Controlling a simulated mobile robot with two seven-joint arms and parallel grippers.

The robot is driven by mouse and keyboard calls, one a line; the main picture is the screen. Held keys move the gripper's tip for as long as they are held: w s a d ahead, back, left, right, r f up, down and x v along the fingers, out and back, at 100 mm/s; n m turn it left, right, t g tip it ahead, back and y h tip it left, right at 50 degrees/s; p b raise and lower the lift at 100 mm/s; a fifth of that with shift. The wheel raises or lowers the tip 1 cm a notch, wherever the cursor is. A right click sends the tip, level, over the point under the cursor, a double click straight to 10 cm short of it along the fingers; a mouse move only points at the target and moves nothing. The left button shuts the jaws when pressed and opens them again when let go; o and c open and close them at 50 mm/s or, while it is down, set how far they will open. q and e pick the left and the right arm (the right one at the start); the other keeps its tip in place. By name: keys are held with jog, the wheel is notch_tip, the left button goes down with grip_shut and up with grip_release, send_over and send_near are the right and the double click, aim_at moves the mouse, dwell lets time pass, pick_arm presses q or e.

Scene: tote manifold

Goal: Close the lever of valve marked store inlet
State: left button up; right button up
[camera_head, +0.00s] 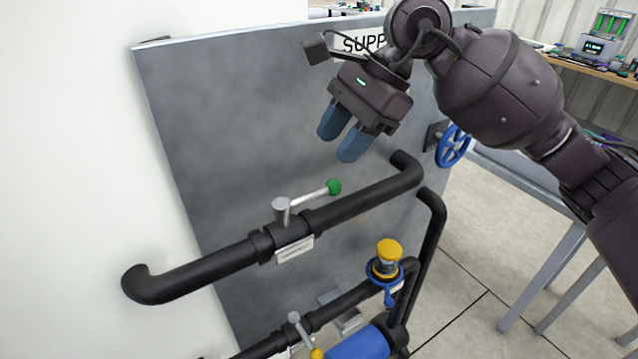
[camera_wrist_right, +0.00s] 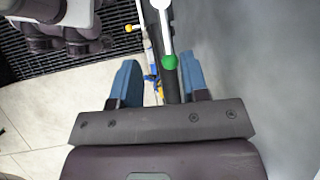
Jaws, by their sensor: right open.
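A silver lever with a green ball knob (camera_head: 333,187) sits on a valve on the upper black pipe (camera_head: 360,205) in the head view. The lever lies roughly along the pipe, its knob to the right. A white label (camera_head: 294,249) hangs below this valve; its text is too small to read. A second lever with a yellow knob (camera_head: 316,354) is on the lower pipe. My right gripper (camera_head: 341,148) is open and empty, above the green knob and apart from it. In the right wrist view the green knob (camera_wrist_right: 169,62) appears between the blue fingers, beyond them. My left gripper is not in view.
A grey panel (camera_head: 230,120) stands behind the pipes, with a partly hidden sign reading "SUPP". A blue handwheel (camera_head: 453,147) is at its right edge. A yellow-capped fitting (camera_head: 389,250) and a blue cylinder (camera_head: 358,345) are below. Open floor lies to the right.

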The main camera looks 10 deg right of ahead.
aim_at(316, 192)
jog(key=shift+t+h, duration=0.4)
jog(key=shift+h, duration=0.3)
jog(key=x, duration=0.6)
jog(key=d+x, duration=0.1)
jog(key=x, duration=0.2)
jog(key=shift+w+f+b, duration=0.35)
jog(key=shift+w+f, duration=0.05)
jog(key=shift+c, duration=0.4)
grip_shut()
